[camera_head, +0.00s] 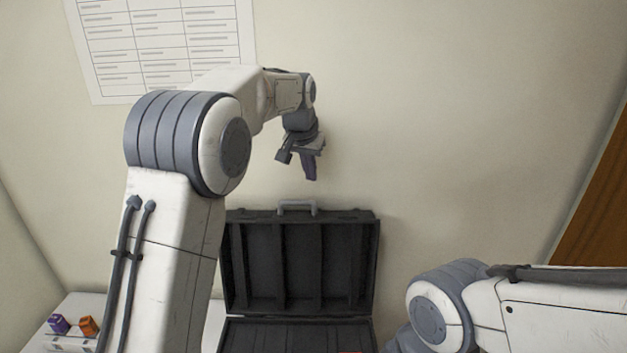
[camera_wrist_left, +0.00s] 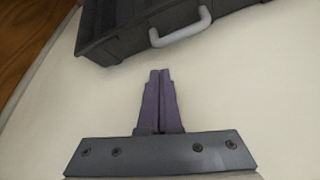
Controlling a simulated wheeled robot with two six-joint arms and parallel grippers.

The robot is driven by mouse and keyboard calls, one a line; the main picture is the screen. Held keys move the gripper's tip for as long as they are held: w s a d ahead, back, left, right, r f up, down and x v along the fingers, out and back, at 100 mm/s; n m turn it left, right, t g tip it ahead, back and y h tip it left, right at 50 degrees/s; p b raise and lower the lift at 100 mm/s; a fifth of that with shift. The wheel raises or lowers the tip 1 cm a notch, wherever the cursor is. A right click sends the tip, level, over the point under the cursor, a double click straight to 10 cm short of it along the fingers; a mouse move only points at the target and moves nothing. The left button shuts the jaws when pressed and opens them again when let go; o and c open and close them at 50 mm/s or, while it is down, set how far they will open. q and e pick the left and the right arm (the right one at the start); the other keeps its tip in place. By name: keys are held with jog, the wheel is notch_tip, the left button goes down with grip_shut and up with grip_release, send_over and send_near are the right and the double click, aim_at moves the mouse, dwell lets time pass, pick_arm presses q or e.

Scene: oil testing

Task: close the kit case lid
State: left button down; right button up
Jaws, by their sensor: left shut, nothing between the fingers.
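The kit case is black, and its lid (camera_head: 300,262) stands open and upright near the wall in the head view. A grey handle (camera_head: 297,205) sits on the lid's top edge. The lid's edge (camera_wrist_left: 135,28) and the handle (camera_wrist_left: 182,32) also show at the top of the left wrist view. My left gripper (camera_head: 310,177) is above the lid's top edge, near the handle and apart from both. Its purple fingers (camera_wrist_left: 162,75) are together with nothing between them. The case's lower half (camera_head: 290,338) is cut off by the bottom edge. My right gripper is out of view.
A printed chart (camera_head: 160,40) hangs on the wall at the upper left. A purple block (camera_head: 58,323) and an orange block (camera_head: 88,326) sit on a white surface at the lower left. A brown wooden panel (camera_head: 597,215) is at the right. The wall behind the lid is close.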

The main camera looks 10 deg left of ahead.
aim_at(315, 193)
pick_arm(q)
jog(key=p+x, duration=0.2)
jog(key=x, duration=0.6)
jog(key=shift+s, duration=0.1)
jog(key=shift+f, duration=0.3)
jog(key=shift+d, duration=0.1)
